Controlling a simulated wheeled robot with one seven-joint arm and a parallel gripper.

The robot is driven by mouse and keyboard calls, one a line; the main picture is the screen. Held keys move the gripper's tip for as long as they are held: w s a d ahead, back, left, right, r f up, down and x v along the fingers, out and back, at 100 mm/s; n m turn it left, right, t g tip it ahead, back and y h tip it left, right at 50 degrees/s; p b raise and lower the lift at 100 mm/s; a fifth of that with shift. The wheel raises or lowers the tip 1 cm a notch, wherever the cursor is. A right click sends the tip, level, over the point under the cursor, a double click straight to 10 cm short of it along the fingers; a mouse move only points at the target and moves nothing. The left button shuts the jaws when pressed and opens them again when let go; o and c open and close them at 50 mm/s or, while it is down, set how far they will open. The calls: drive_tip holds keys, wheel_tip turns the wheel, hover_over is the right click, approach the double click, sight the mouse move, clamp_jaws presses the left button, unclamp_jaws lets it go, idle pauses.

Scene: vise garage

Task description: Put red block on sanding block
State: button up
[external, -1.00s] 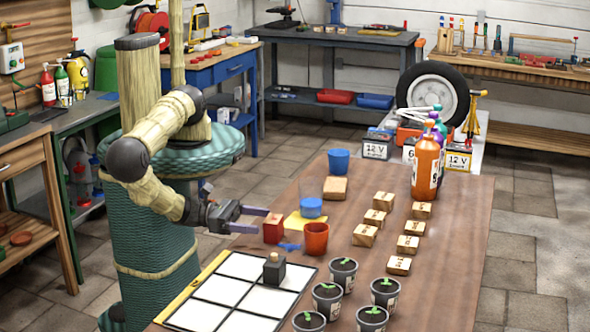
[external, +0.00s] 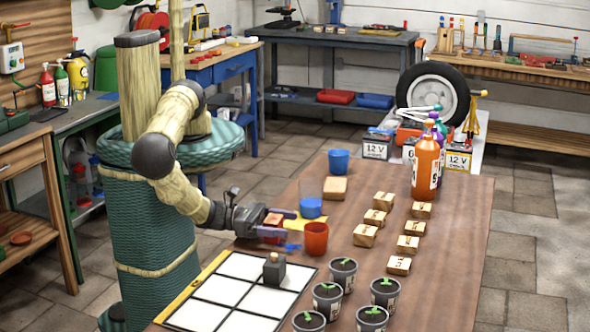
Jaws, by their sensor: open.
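The red block (external: 272,220) stands on the brown table near its left edge. My gripper (external: 288,225) is open around it, with one finger on its far side and one on its near side. The gripper body hides part of the block, and I cannot tell whether the fingers touch it. A plain tan block (external: 335,188) lies farther back on the table, in front of a blue cup; it looks like the sanding block. It is clear of my gripper and nothing lies on top of it.
A short blue container (external: 311,208) and a yellow flat piece (external: 294,222) are just beyond. A blue cup (external: 338,160) is behind the tan block. Numbered wooden blocks (external: 364,235), plant pots (external: 343,272) and a white grid board (external: 236,292) occupy other areas.

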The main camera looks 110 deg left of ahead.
sight(280, 219)
idle(0.4)
drive_tip(key=c, duration=1.2)
drive_tip(key=shift+o, duration=0.2)
wheel_tip(280, 219, up, 9)
drive_tip(key=p, duration=0.3)
drive_tip(key=shift+r+p, duration=0.55)
drive_tip(key=shift+p, duration=0.1)
